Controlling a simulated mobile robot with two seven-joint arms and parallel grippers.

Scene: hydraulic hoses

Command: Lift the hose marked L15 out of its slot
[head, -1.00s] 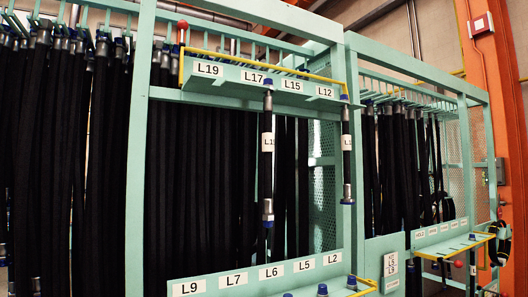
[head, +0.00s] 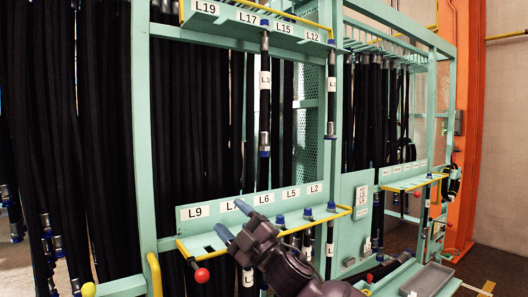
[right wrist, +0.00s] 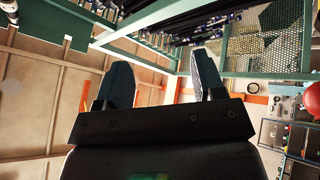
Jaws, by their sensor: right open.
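The upper shelf (head: 232,29) carries labels L19, L17, L15 and L12. A black hose (head: 265,105) hangs from it near the L15 label (head: 283,29); its white tag seems to start with L1, the rest unclear. Its blue-capped top (head: 265,24) stands at the shelf and its metal lower end hangs free. My right gripper (head: 232,220) is open and empty, below and left of this hose, in front of the lower shelf. Its two fingers stand apart in the right wrist view (right wrist: 163,82), with no hose between them. My left gripper is not in view.
A second hose (head: 331,95) hangs by the L12 label. The lower shelf (head: 215,210) holds several blue-capped hoses right of my gripper. A yellow rail and a red knob (head: 201,275) are at its front. Black hoses fill the rack behind. A grey tray (head: 428,280) is lower right.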

